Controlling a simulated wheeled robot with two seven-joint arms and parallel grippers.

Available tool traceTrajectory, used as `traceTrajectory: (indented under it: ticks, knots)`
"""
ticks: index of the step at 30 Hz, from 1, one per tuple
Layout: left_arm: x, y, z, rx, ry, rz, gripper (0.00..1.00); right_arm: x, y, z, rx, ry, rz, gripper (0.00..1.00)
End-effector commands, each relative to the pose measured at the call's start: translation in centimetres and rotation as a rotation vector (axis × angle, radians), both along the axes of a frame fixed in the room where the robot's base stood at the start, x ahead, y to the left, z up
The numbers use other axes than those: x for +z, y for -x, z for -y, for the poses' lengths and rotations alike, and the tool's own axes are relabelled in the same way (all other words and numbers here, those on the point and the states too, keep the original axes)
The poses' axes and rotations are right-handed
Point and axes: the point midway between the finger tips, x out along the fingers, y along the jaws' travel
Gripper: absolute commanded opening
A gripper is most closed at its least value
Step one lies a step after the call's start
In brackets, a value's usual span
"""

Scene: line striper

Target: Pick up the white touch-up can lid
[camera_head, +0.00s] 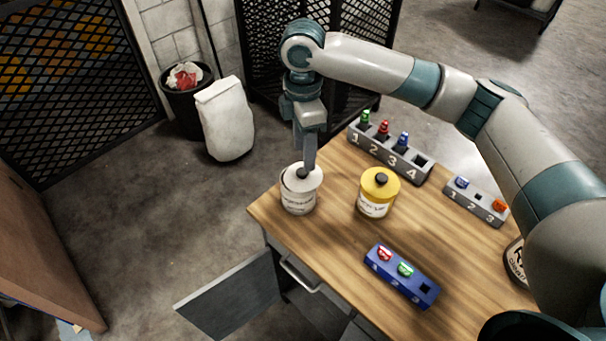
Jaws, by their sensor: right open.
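The white touch-up can (298,199) stands upright near the left corner of the wooden table. Its white lid (313,181) sits on top with a dark knob (302,173) in the middle. My right gripper (305,165) points down over the lid, its fingers at the knob and partly hiding it. The gripper is open; whether the fingers touch the knob cannot be seen. My left gripper is not in view.
A yellow-lidded can (377,194) stands just right of the white can. A numbered grey rack (390,153), a smaller grey rack (476,202) and a blue rack (401,276) hold small coloured items. A cabinet door (230,296) hangs open below the table's front.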

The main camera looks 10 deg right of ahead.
Motion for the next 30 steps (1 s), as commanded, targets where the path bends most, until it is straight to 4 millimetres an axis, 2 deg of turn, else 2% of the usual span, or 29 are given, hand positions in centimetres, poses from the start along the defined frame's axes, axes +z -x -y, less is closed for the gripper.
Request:
traceTrajectory:
  ticks: [8, 14, 19, 30]
  knots:
    - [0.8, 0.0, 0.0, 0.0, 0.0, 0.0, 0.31, -0.7, 0.1, -0.1, 0.0, 0.002, -0.002, 0.44]
    - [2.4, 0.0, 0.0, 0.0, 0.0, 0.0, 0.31, -3.0, 0.3, -0.4, 0.001, 0.001, -0.004, 0.44]
    - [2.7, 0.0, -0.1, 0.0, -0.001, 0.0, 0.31, -4.8, 0.3, -0.4, 0.0, 0.001, -0.002, 0.44]
    - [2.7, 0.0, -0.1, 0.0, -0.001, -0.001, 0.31, -5.2, 0.3, -0.4, 0.001, 0.001, 0.0, 0.44]
